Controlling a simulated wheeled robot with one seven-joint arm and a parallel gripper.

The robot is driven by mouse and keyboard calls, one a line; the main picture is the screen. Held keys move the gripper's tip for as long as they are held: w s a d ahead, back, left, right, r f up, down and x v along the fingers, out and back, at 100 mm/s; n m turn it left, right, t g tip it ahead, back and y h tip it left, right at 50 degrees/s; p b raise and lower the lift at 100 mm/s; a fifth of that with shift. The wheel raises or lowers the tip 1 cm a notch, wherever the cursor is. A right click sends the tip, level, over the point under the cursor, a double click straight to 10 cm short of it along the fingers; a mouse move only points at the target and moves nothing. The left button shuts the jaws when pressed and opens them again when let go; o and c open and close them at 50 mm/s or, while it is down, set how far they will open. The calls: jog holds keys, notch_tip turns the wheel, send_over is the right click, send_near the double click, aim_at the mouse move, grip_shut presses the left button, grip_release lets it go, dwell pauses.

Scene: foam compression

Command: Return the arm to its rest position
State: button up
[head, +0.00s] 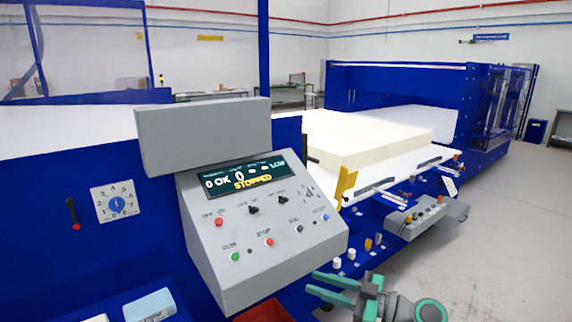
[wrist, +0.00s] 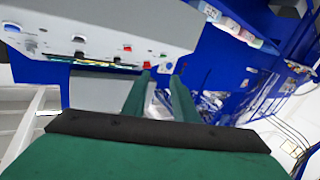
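My gripper (head: 335,288) shows at the bottom of the head view, in front of the lower right of the grey control console (head: 262,225), with clear space to the console's buttons. In the wrist view the two green fingers of my gripper (wrist: 160,82) stand apart with nothing between them. The console also shows tilted at the top of the wrist view (wrist: 150,25). Its display (head: 245,175) reads "STOPPED" in yellow. The rest of my arm is mostly out of view.
A white foam block (head: 365,138) lies on the blue machine's bed. A smaller grey button box (head: 427,217) is at the right. A red bin (head: 263,312) is below the console. Open grey floor (head: 515,235) lies at the right.

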jog(key=s+a+f+m+t+h, duration=0.1)
jog(key=a+f+m+h, duration=0.15)
jog(key=f, duration=0.55)
jog(key=s+a+f+m+t+h, duration=0.1)
jog(key=f+m+t+h, duration=0.1)
jog(key=f+m, duration=0.35)
jog(key=s+a+f+m+t+h, duration=0.1)
jog(key=a+f+m+h, duration=0.1)
jog(key=f, duration=0.7)
jog(key=s+a+f+m+h, duration=0.2)
jog(key=s+f+m+h, duration=0.3)
jog(key=s+f, duration=0.8)
jog(key=s+m+t+h, duration=0.1)
jog(key=s+h, duration=0.3)
jog(key=s, duration=1.2)
jog(key=s+a+r+n+t, duration=0.1)
jog(key=s+r+t, duration=0.1)
jog(key=s+r, duration=1.2)
jog(key=shift+s+a+t, duration=0.3)
jog(key=shift+s, duration=0.1)
jog(key=shift+r+h, duration=0.1)
jog(key=shift+h, duration=0.15)
